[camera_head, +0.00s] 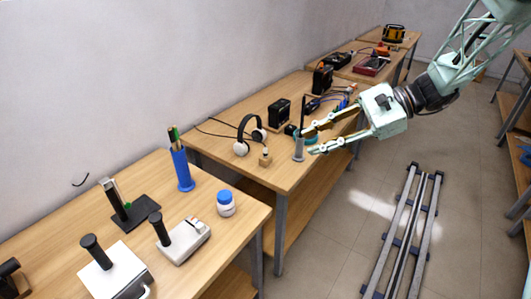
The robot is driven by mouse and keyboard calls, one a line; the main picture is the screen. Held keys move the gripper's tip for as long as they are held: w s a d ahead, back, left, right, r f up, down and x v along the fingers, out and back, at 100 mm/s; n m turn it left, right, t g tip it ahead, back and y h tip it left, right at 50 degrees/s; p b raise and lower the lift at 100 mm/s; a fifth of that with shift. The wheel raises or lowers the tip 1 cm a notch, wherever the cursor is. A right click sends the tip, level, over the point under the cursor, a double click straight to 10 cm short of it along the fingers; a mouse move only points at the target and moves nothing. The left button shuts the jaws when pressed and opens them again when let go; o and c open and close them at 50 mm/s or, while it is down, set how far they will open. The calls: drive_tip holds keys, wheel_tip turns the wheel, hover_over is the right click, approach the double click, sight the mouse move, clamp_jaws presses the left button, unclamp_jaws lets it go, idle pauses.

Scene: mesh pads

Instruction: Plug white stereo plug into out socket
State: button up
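My gripper (311,141) is over the right edge of the middle table, its two fingers apart and pointing left. I see nothing clearly held between them. A black box (279,112) stands behind; no out socket can be made out at this size.
A grey cylinder (298,151) with a dark rod stands right beside my fingertips. Black devices (322,79) and blue cables (346,97) crowd the table's back right. The near table (225,249) holds a blue holder (181,168), a bottle (225,204) and handled tools. Floor rails (404,235) lie right.

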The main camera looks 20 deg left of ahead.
drive_tip(key=w+a+f+m+t+y+p, duration=0.15)
drive_tip(key=w+a+f+m+y, duration=0.45)
drive_tip(key=w+f, duration=0.65)
drive_tip(key=m+t+p, duration=0.2)
drive_tip(key=m+t, duration=0.1)
approach(265, 156)
drive_tip(key=d, duration=0.2)
drive_tip(key=w+d+r, duration=0.1)
drive_tip(key=shift+d+r+y, duration=0.1)
drive_tip(key=shift+d+y, duration=0.2)
drive_tip(key=shift+a, duration=0.1)
drive_tip(key=shift+w+a, duration=0.1)
drive_tip(key=shift+a, duration=4.15)
drive_tip(key=shift+w+a+b, duration=0.15)
drive_tip(key=shift+a+b, duration=0.4)
drive_tip(key=shift+a, duration=2)
drive_tip(key=shift+c, duration=0.7)
drive_tip(key=c, duration=0.7)
